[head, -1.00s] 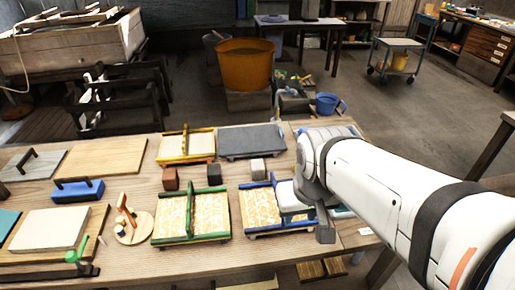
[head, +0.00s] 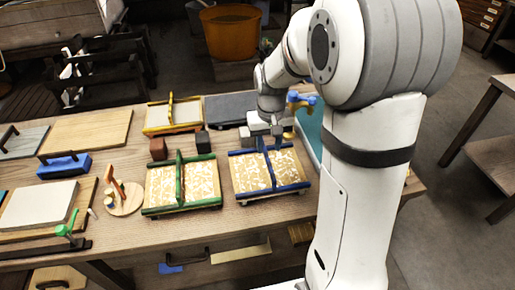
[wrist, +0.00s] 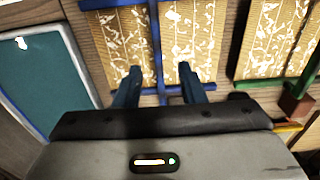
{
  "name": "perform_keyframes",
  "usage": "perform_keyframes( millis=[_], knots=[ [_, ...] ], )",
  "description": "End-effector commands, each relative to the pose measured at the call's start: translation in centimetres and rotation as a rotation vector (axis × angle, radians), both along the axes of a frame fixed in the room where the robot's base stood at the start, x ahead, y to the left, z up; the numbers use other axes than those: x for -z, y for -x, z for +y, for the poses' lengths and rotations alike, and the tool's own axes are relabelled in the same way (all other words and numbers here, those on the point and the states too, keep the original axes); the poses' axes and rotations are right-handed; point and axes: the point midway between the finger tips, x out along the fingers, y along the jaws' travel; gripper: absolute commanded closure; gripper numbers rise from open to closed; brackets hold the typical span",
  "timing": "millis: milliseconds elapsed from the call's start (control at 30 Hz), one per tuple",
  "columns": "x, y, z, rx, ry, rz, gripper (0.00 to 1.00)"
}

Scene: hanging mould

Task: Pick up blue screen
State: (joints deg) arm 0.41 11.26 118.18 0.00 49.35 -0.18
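The blue screen (head: 243,179) is a patterned tan panel with a blue frame and a raised blue handle bar along its middle. It lies on the workbench, right of the green-framed screen (head: 163,186). My gripper (head: 263,135) is over the far end of the blue screen, pointing down. In the wrist view, the fingers of my gripper (wrist: 159,72) are apart, with the blue handle bar (wrist: 156,40) of the blue screen (wrist: 124,32) running between them. Neither finger clearly touches the bar. The green-framed screen (wrist: 278,35) lies beside it.
A yellow-framed screen (head: 172,115) and a dark grey slab (head: 230,107) lie behind. Small dark blocks (head: 203,142) sit between the rows. A teal panel in a tray (wrist: 40,75) lies close beside the blue screen.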

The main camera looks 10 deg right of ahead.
Motion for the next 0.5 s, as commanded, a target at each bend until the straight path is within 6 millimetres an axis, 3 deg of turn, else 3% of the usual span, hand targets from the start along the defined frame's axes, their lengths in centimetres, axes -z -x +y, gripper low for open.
perform_keyframes(
  millis=[200, 500],
  knots=[
    [2.3, -1.7, 0.1, 0.0, 0.0, 0.022, 0.64],
    [5.7, -1.7, -0.1, -0.001, 0.0, 0.025, 0.64]
  ],
)
